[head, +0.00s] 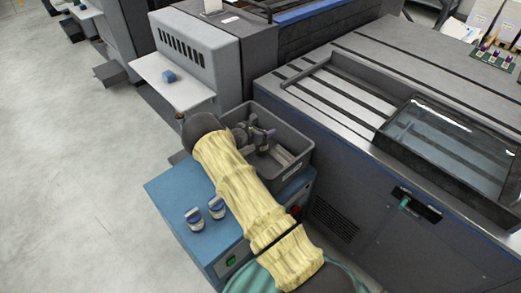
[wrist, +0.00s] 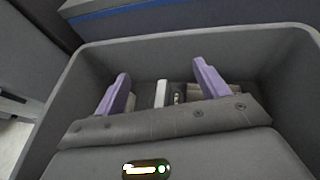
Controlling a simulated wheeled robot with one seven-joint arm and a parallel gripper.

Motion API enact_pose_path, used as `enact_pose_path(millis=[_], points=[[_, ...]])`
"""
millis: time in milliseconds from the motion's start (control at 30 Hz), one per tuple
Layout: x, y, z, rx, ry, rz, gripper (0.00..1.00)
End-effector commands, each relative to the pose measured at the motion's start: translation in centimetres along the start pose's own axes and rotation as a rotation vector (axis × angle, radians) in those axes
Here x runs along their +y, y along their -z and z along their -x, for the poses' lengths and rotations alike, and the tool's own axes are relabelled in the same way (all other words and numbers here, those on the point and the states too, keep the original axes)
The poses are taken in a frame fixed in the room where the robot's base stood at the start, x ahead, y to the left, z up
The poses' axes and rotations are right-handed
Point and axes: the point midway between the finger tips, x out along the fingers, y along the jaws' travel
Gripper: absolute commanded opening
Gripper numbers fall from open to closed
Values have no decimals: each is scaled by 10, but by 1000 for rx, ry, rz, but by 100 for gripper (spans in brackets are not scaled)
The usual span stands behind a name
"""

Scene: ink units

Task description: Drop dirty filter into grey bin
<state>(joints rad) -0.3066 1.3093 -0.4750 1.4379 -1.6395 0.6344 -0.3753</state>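The grey bin (head: 300,138) stands on a blue cabinet, and its grey walls surround my gripper in the wrist view (wrist: 275,58). My gripper (head: 256,134) is over or inside the bin opening. Its two purple fingers are spread apart in the wrist view (wrist: 160,70), with nothing held between them. Below and beyond the fingers, a pale strip (wrist: 162,93) and dark and beige pieces show in the bin; I cannot tell whether one is the dirty filter. Two blue-and-white filter-like cylinders stand on the cabinet top, one left (head: 194,219) and one right (head: 216,207).
A small blue cylinder (head: 168,76) sits on a white shelf (head: 185,90) of the grey machine. A large printing machine (head: 400,180) with a glass-topped tray (head: 450,140) stands close on the right. The grey floor (head: 70,180) on the left is clear.

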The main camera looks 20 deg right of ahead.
Motion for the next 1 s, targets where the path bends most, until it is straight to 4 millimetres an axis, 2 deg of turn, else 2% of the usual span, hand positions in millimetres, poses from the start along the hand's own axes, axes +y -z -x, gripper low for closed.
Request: enact_pose_path(millis=[300, 467, 1000], points=[[0, 0, 2, 1, -1, 0, 73], [1, 1, 15, 1, -2, 2, 73], [1, 0, 118, 1, -3, 0, 73]])
